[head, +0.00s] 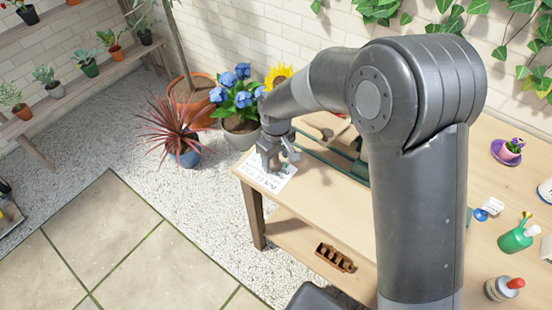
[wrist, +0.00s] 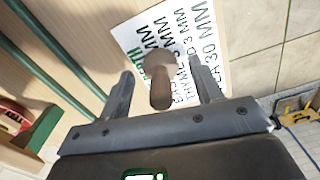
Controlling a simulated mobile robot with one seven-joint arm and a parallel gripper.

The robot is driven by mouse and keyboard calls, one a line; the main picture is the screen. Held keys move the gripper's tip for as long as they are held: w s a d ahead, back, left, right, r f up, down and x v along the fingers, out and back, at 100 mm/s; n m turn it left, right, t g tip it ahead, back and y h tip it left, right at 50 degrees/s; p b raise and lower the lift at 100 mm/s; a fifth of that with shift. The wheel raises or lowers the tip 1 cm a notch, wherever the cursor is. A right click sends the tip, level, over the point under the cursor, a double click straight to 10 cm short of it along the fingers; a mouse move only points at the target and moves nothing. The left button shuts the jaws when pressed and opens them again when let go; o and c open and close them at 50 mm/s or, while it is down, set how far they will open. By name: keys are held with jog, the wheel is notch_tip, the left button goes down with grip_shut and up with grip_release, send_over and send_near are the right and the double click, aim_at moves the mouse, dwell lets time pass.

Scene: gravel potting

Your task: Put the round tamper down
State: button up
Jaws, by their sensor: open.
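In the wrist view the round tamper (wrist: 160,92) shows as a brown wooden handle above a paler round part. It lies between the two fingers of my gripper (wrist: 164,82), with a gap on each side. My gripper is open. Behind the tamper is a white printed sheet (wrist: 205,45); the tamper appears to stand on it, though its foot is partly hidden by the handle. In the head view my gripper (head: 277,160) is low over the sheet (head: 262,174) at the table's left corner. The tamper cannot be made out there.
Green rails (wrist: 50,55) run beside the sheet on the wooden table (head: 315,172). A potted blue-flowered plant (head: 238,100) stands close behind my gripper. The table's left edge is near.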

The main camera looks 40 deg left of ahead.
notch_tip(320, 180, up, 12)
jog(key=shift+f, duration=0.2)
dwell(0.4)
